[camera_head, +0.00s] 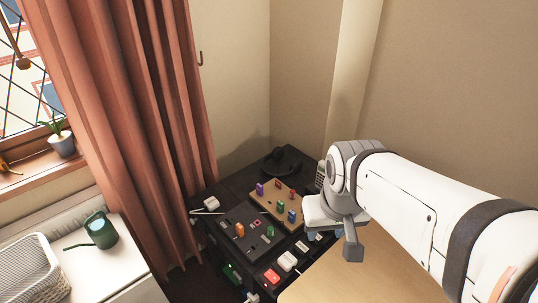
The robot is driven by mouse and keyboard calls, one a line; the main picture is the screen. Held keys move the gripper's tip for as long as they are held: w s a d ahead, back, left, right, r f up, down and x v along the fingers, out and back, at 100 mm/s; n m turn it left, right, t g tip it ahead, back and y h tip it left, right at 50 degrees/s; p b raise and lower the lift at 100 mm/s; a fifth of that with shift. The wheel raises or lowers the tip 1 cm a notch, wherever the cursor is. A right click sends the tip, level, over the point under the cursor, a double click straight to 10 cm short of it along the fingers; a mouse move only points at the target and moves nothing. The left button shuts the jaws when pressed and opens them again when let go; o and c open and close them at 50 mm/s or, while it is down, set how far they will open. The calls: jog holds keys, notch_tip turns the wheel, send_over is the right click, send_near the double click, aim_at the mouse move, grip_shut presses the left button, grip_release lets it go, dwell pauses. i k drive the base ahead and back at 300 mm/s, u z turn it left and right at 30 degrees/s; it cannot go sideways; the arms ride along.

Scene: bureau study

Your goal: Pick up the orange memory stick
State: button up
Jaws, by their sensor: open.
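The orange memory stick (240,230) stands upright in a dark grey board (228,217) on the left part of a black desk top. A green stick (270,231) stands in the same board to its right. My gripper (350,247) is at the right, beyond the desk's right part and well apart from the orange stick. It is open; its fingers show only partly, and nothing shows held in it.
A tan board (263,203) with purple, red, green and blue sticks lies behind the dark board. Red and white small items (288,261) lie in front. A dark round object (283,160) stands at the back. Curtains (150,120) hang close at the left.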

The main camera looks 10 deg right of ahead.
aim_at(240, 228)
jog(key=z, duration=1)
jog(key=k, duration=1.1)
jog(key=u, duration=1)
jog(key=i, duration=0.95)
jog(key=u, duration=0.05)
